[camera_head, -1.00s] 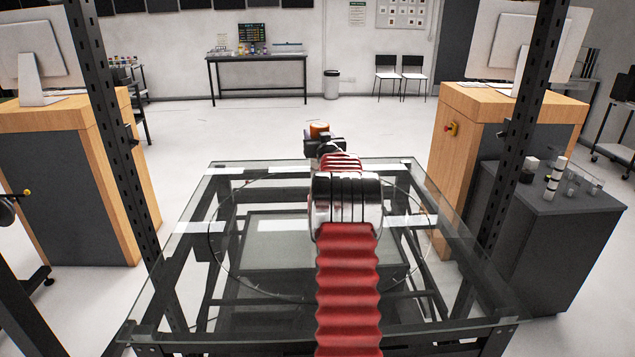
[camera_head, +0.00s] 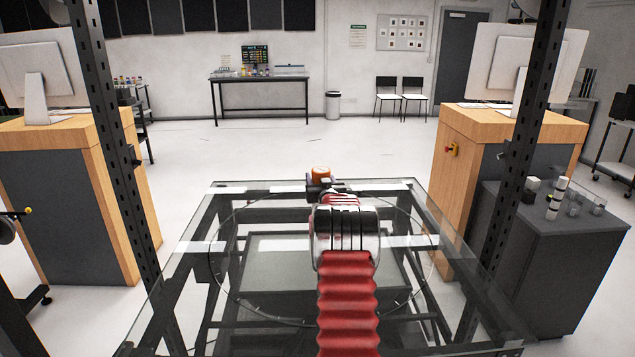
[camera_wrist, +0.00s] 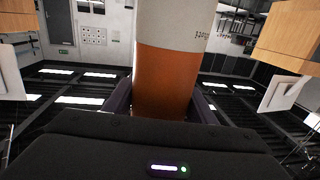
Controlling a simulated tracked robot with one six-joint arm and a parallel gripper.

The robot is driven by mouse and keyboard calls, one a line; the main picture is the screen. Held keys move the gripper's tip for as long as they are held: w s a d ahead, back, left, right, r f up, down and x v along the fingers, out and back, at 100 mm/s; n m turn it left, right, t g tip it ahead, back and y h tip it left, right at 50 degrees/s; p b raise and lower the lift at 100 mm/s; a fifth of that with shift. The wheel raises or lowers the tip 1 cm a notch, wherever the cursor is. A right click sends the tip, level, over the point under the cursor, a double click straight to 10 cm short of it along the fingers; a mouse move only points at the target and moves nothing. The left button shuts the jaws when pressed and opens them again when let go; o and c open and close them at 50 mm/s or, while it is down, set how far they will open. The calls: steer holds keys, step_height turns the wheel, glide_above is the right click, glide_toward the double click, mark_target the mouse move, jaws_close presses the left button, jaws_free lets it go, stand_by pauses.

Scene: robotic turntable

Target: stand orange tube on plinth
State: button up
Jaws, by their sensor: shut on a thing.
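My gripper (camera_wrist: 160,105) is shut on the orange tube (camera_wrist: 165,80), which fills the middle of the wrist view. The tube has an orange lower part and a white upper band with small dark print. In the head view the orange top of the tube (camera_head: 321,173) shows just beyond my gripper (camera_head: 322,188), at the far edge of the glass turntable table (camera_head: 190,300). My red-sleeved arm hides part of the table. I cannot make out the plinth for certain.
Wooden-topped cabinets with monitors stand left (camera_head: 60,140) and right (camera_head: 500,125). A dark cabinet (camera_head: 540,260) at the right bears small black and white pieces. Dark upright posts flank the glass table. Open floor (camera_head: 290,145) lies beyond it.

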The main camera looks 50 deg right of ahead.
steer(key=shift+f, duration=0.3)
steer(key=o, duration=1.3)
steer(key=shift+f, duration=0.1)
steer(key=shift+c, duration=0.2)
steer(key=v, duration=1.2)
